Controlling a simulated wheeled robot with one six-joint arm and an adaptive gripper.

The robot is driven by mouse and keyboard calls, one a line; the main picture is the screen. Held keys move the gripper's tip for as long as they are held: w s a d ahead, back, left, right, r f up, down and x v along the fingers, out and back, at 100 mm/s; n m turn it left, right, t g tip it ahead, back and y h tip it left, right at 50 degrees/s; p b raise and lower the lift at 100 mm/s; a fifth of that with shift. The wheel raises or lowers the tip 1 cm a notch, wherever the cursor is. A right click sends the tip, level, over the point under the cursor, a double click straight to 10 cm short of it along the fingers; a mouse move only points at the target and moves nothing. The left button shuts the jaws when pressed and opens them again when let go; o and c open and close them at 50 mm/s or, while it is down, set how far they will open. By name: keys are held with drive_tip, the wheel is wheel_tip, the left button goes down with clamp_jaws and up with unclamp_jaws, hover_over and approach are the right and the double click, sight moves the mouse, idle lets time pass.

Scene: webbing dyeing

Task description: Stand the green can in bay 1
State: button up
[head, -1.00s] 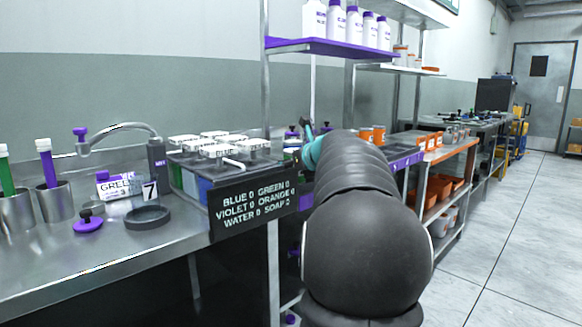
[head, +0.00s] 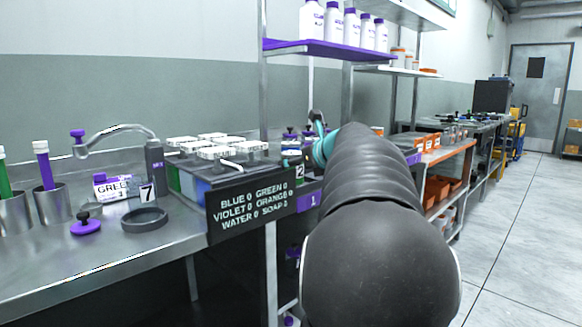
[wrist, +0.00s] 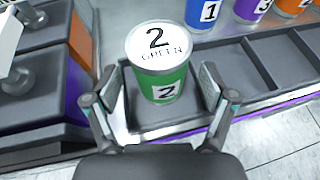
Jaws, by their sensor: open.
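The green can (wrist: 162,88) is upright in the wrist view, with a white lid reading "2 GREEN" and a white "2" label on its side. My gripper (wrist: 159,78) is open, one finger on each side of the can, with small gaps showing. The can is at the left end of a grey bay rack (wrist: 262,101) with a purple front strip. I cannot tell whether its base rests on the bay floor. In the head view, a purple tag "1" (head: 310,201) marks the rack front, and my arm hides most of the gripper.
Blue (wrist: 208,13), purple (wrist: 250,10) and orange (wrist: 291,7) cans stand behind the rack. Dark bays right of the green can look empty. A lidded dye box (wrist: 40,85) is close on the left. A dark sign (head: 250,208) hangs at the bench front.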

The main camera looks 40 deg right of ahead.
drive_tip(key=d+v, duration=0.1)
drive_tip(key=v, duration=0.5)
drive_tip(key=shift+s+a, duration=0.2)
drive_tip(key=shift+a, duration=0.3)
